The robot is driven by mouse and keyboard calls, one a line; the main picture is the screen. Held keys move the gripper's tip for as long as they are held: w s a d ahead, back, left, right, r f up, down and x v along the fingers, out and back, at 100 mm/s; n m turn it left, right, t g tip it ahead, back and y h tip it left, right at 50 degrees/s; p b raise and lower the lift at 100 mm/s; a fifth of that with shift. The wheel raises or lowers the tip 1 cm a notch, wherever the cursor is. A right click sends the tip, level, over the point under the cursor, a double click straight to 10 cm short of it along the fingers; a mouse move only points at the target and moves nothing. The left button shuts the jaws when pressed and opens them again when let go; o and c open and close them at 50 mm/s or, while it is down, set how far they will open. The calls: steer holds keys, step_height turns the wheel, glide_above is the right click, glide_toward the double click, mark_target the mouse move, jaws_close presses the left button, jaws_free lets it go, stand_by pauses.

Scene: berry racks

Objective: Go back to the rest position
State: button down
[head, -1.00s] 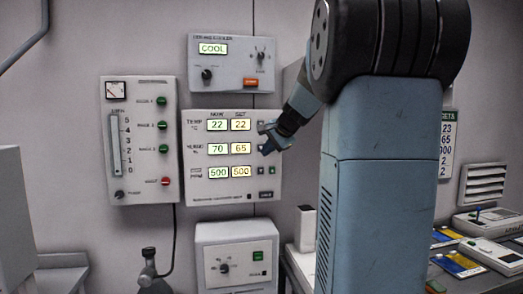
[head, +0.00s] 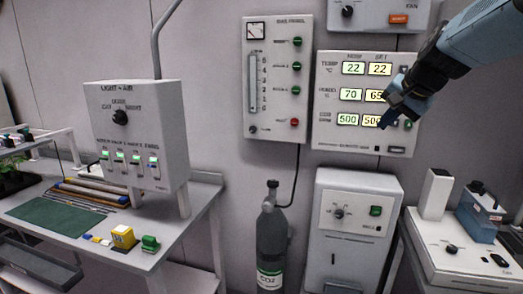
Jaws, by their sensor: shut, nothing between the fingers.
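My gripper (head: 387,117) is at the right of the head view, at the end of my blue-grey arm, which comes in from the upper right. Its dark blue fingers are shut with nothing held. It appears in front of the wall panel (head: 326,130) with TEMP, HUMID and CO2 rows, and hides part of the right-hand readouts and buttons. The readouts show 22 and 22, 70 and 65, 500 and 500. I cannot tell how far the fingertips are from the panel.
A dose panel (head: 285,110) hangs left of it, above a grey CO2 cylinder (head: 272,245) and a white cabinet (head: 345,260). A light and air box (head: 165,135) stands on the left table (head: 190,225). A white device (head: 470,255) sits at lower right.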

steer(key=s+a+f+n, duration=0.2)
steer(key=s+f, duration=0.1)
steer(key=s, duration=0.3)
steer(key=s+a+f+n+g+h, duration=0.1)
steer(key=s+a+f+n, duration=0.2)
steer(key=s, duration=0.4)
steer(key=s+a+f+n+g, duration=0.1)
steer(key=s+a+f+n, duration=0.1)
steer(key=s, duration=0.4)
step_height(320, 180, down, 3)
steer(key=shift+s+a+r+n+h, duration=0.15)
steer(key=shift+s+a+n+h, duration=0.25)
steer(key=shift+n, duration=0.3)
steer(key=shift+s, duration=0.15)
